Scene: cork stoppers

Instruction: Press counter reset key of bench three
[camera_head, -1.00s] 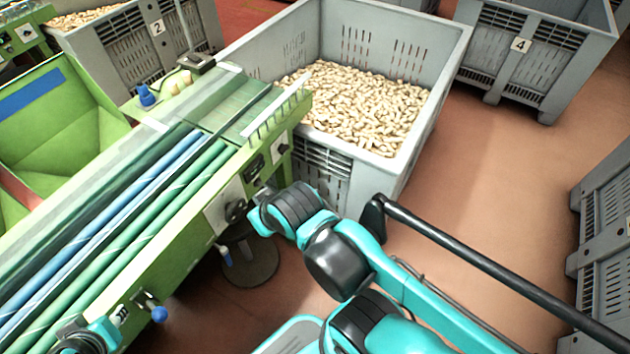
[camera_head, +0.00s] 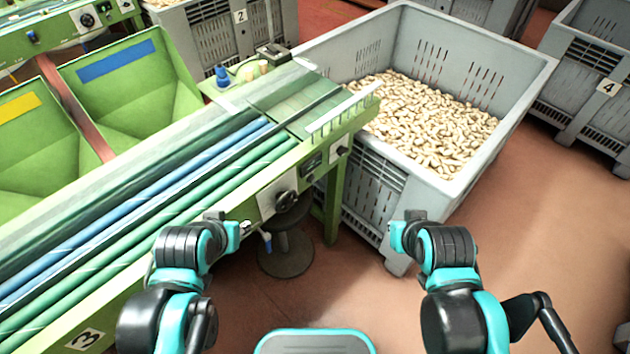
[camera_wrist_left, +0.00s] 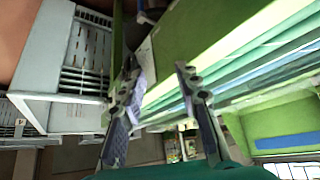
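Bench three is the green sorting bench (camera_head: 225,190) with blue and green rollers and a "3" plate (camera_head: 86,338) on its side. On its front side panel sit a small dark display unit (camera_head: 312,163), a black knob (camera_head: 341,150) and a larger black dial (camera_head: 286,201) on a light plate. I cannot make out a separate reset key at this size. My left gripper (camera_head: 246,228) is beside the front panel, below and left of the dial. In the left wrist view its two fingers (camera_wrist_left: 155,72) are spread with nothing between. My right gripper (camera_head: 397,238) is right of the bench; its fingers are not clear.
A grey crate of corks (camera_head: 480,190) stands at the bench's right end. A round dark stool (camera_head: 285,255) is under the bench edge. Crate 4 (camera_head: 590,105) is at the right, and crate 2 (camera_head: 215,40) behind. Red floor (camera_head: 540,270) is open at the right.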

